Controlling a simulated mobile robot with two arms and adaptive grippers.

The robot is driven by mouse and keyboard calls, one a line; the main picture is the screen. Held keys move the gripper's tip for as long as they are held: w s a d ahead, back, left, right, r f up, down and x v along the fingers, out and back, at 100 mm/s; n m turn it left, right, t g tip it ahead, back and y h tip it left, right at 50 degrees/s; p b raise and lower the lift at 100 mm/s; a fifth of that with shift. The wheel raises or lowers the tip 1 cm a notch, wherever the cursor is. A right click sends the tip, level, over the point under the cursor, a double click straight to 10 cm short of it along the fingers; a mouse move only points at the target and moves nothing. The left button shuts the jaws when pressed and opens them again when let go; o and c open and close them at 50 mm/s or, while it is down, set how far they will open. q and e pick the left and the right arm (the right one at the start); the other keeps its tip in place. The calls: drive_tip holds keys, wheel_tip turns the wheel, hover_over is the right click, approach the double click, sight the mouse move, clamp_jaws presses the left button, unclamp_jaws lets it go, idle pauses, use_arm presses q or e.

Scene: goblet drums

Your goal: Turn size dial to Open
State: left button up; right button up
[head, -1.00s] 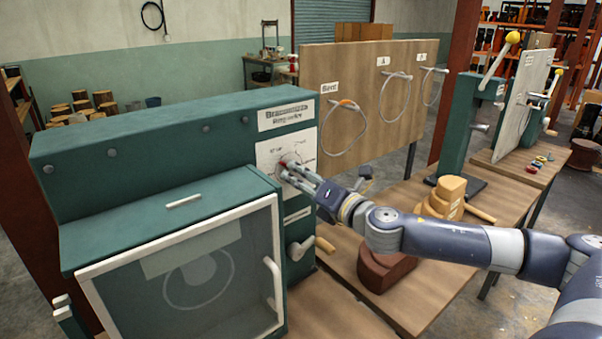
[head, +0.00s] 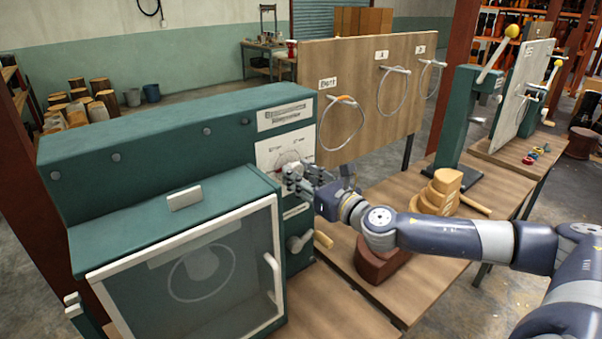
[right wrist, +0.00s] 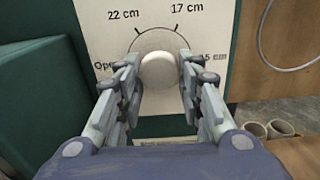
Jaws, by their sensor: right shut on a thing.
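The size dial is a round pale knob (right wrist: 158,72) on a white panel (head: 272,153) on the front of the green machine. In the right wrist view the panel carries the marks "Open" at left, "22 cm" and "17 cm" above, and a partly hidden "5 cm" at right. My right gripper (right wrist: 158,82) is shut on the knob, one finger on each side. In the head view the right gripper (head: 292,178) reaches the panel from the right and covers part of the dial. No pointer on the knob can be made out. My left gripper is not in view.
The green machine (head: 150,140) has a white-framed window door (head: 205,268) below left of the dial. A lever (head: 300,242) sits below the dial. A wooden board (head: 360,70) with hanging rings stands behind. Stacked wooden blocks (head: 440,190) stand on the bench at right.

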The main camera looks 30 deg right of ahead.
drive_tip(key=shift+d+r, duration=0.15)
drive_tip(key=shift+r, duration=0.2)
drive_tip(key=o, duration=1)
drive_tip(key=shift+w, duration=0.1)
drive_tip(key=shift+o, duration=0.2)
drive_tip(key=shift+f, duration=0.25)
drive_tip(key=s, duration=1.2)
drive_tip(key=shift+d, duration=0.35)
